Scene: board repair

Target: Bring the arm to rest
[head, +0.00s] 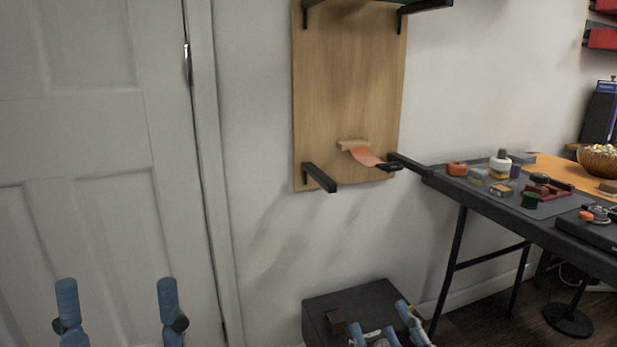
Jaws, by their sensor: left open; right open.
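My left gripper (117,287) is at the lower left of the head view, in front of the white door. Its two blue fingers stand upright and wide apart, with nothing between them. My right gripper (379,318) is at the bottom centre, in front of a dark box on the floor. Its blue fingers are apart and I see nothing held, though its lower part is cut off by the frame edge. Both grippers are apart from the wooden board (350,85) on the wall.
Black brackets (320,177) are on the board, with an orange flat piece (364,156) near its lower edge. A dark box (330,306) stands on the floor below. A black table (480,197) with tapes and tools is at right. The door (95,150) fills the left.

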